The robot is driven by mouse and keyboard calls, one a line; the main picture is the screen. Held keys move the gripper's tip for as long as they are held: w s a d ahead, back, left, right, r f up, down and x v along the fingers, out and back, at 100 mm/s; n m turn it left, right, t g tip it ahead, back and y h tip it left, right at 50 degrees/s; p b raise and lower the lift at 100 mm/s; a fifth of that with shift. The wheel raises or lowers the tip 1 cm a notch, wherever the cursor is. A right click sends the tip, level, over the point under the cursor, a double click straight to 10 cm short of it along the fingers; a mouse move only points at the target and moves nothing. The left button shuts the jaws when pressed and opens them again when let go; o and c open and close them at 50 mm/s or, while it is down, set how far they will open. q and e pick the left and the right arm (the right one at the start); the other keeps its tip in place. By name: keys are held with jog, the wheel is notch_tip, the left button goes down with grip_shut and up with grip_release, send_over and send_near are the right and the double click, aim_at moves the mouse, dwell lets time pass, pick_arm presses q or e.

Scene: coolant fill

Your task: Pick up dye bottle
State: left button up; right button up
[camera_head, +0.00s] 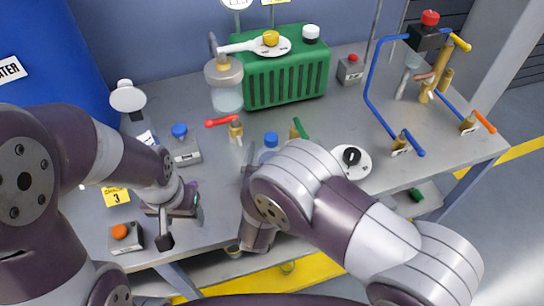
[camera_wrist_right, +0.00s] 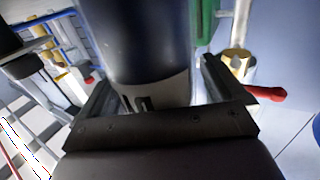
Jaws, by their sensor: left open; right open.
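A bottle with a blue cap (camera_head: 270,139) stands on the grey bench in the head view, its lower part hidden behind my right arm. I cannot read any label on it. My right gripper (camera_wrist_right: 155,95) is open. In the right wrist view a large dark blue cylinder with a pale lower part (camera_wrist_right: 148,45) lies between its two fingers; it may be this bottle, and I cannot tell whether they touch it. My left gripper (camera_head: 182,220) is open, low over the bench's front left. A small purple patch shows beside it, mostly hidden.
A red-handled valve (camera_head: 235,129) stands beside the blue-capped bottle. A green ribbed tank (camera_head: 284,75) and a clear jar (camera_head: 226,92) stand behind. An orange-button box (camera_head: 126,237) is at the front left. Blue pipework (camera_head: 372,85) stands at right.

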aim_at(274, 150)
jog(key=shift+s+a+r, duration=0.1)
jog(key=shift+s+r, duration=0.15)
jog(key=shift+s, duration=0.3)
jog(key=shift+s+a+r, duration=0.1)
jog(key=shift+s+r, duration=0.15)
jog(key=shift+s, duration=0.3)
jog(key=c, duration=0.6)
jog(key=shift+w, duration=0.1)
jog(key=c, duration=0.5)
jog(key=shift+w+d+f, duration=0.1)
jog(key=shift+w+f, duration=0.05)
jog(key=shift+w, duration=0.1)
jog(key=c, duration=0.3)
pick_arm(q)
jog(key=shift+s+a+r, duration=0.15)
jog(key=shift+s+r, duration=0.05)
jog(key=shift+s, duration=0.55)
pick_arm(e)
jog(key=r, duration=0.4)
jog(key=shift+d+r, duration=0.25)
jog(key=shift+d, duration=0.15)
pick_arm(q)
jog(key=shift+r+p, duration=0.55)
jog(key=shift+p, duration=0.05)
pick_arm(e)
jog(key=s+d+r, duration=0.4)
jog(key=d+r, duration=0.2)
jog(key=d, duration=0.4)
jog(key=shift+r, duration=0.25)
